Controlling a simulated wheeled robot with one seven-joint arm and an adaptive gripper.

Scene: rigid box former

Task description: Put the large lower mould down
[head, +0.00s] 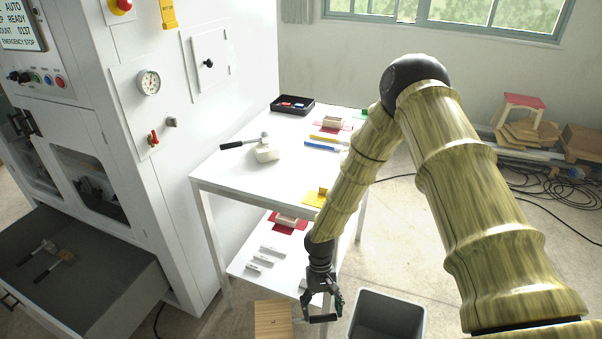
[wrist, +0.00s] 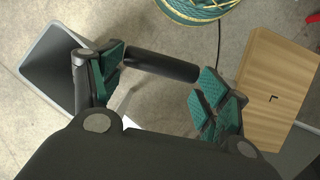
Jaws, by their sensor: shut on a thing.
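My gripper (head: 322,308) hangs low, in front of the white table's lower shelf. It is shut on a dark cylindrical handle, which I take to be that of the large lower mould (head: 322,319). In the wrist view the handle (wrist: 160,66) lies crosswise between the green-padded fingers (wrist: 160,82). The mould's body is mostly hidden; a pale piece shows under the fingers, but I cannot tell whether it belongs to it. The handle is held in the air, above the floor.
A grey open bin (head: 387,317) stands right of my gripper, and a wooden board or box top (head: 272,320) lies to its left. A drawer (head: 110,290) stands open at left.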

